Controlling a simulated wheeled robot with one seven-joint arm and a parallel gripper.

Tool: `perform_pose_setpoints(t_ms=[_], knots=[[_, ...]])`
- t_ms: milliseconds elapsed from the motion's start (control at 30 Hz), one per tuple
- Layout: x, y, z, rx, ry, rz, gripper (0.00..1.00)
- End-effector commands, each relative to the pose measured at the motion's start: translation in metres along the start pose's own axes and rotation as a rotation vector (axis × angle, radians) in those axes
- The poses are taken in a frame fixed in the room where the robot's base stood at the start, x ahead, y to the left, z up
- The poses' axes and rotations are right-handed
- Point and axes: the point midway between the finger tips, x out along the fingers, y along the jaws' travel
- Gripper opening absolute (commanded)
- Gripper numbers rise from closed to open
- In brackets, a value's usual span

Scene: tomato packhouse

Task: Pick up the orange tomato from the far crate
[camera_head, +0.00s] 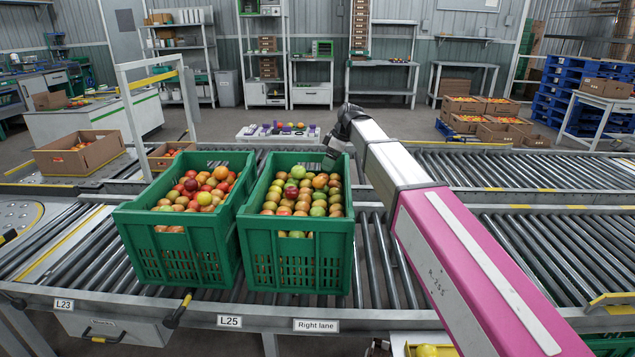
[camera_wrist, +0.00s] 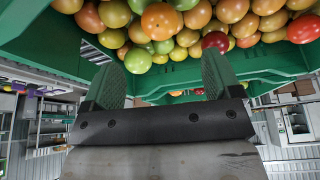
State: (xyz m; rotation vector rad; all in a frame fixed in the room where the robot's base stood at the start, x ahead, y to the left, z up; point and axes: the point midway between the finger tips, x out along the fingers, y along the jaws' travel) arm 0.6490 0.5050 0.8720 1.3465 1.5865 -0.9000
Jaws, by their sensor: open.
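Two green crates full of mixed red, orange and green tomatoes stand side by side on the near roller conveyor: the left crate (camera_head: 178,262) and the right crate (camera_head: 262,258). Several tomatoes are orange; a large orange one (camera_wrist: 161,21) lies in the wrist view, among green, yellow and red ones. I cannot tell which crate is the far one. My gripper (camera_head: 332,152) is at the back right corner of the right crate, small and dark in the head view. In the wrist view its two green fingers (camera_wrist: 162,65) are apart, with no tomato held between them.
My arm crosses the conveyor to the right of the crates. Bare rollers (camera_head: 480,240) lie right of it. A second conveyor (camera_head: 500,168) runs behind. A white stand with small purple items (camera_head: 280,132) is beyond. A cardboard box (camera_head: 80,152) stands at left.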

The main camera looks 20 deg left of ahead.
Motion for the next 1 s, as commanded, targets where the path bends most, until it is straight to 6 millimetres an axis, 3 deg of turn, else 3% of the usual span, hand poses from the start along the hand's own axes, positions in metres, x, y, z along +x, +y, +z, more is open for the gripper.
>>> perform_pose_setpoints(t_ms=[200,467,733,1000], knots=[[0.032,0.0,0.001,0.0,-0.001,-0.001,0.84],[0.05,0.0,0.002,0.0,-0.001,0.0,0.84],[0.085,0.0,0.005,-0.001,-0.001,-0.001,0.84],[0.091,0.0,0.005,0.0,0.0,0.001,0.84]])
